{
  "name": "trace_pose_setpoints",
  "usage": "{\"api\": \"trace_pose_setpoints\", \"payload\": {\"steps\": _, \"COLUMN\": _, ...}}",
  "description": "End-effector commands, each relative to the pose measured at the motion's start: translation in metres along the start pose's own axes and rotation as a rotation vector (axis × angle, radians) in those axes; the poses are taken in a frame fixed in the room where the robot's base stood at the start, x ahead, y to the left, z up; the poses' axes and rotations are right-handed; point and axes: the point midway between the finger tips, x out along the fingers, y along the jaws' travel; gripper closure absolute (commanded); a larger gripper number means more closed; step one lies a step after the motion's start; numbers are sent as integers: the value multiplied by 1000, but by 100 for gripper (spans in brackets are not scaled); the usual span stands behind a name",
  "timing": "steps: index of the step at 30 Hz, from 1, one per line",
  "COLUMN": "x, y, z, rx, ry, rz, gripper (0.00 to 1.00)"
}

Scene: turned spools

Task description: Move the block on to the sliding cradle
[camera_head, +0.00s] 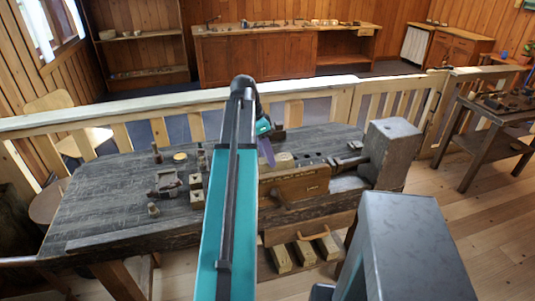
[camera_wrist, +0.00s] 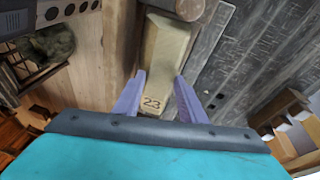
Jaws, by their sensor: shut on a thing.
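In the wrist view, a pale wooden block (camera_wrist: 165,50) marked "23" lies between the two purple fingers of my gripper (camera_wrist: 160,80). The fingers are shut on its sides. In the head view, my gripper (camera_head: 267,150) is over the back middle of the dark workbench, beside a pale wooden piece (camera_head: 284,160); I cannot tell whether this is the same block. My arm hides part of the bench.
The workbench (camera_head: 110,205) has a large grey block-shaped headstock (camera_head: 390,150) at its right end. A wooden box-like part (camera_head: 300,187) is at the front edge. Small posts and blocks (camera_head: 197,190) stand left of my arm. A pale railing (camera_head: 160,110) runs behind. The bench's far left is clear.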

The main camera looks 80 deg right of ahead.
Motion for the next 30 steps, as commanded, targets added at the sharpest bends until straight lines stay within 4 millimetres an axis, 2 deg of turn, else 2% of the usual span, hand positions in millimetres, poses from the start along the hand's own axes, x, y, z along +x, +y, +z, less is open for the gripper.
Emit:
{"api": "trace_pose_setpoints", "payload": {"steps": 21, "x": 36, "y": -6, "z": 9, "rx": 1, "ry": 0, "rz": 0, "gripper": 100}}
{"api": "trace_pose_setpoints", "payload": {"steps": 30, "x": 42, "y": -7, "z": 10, "rx": 1, "ry": 0, "rz": 0, "gripper": 100}}
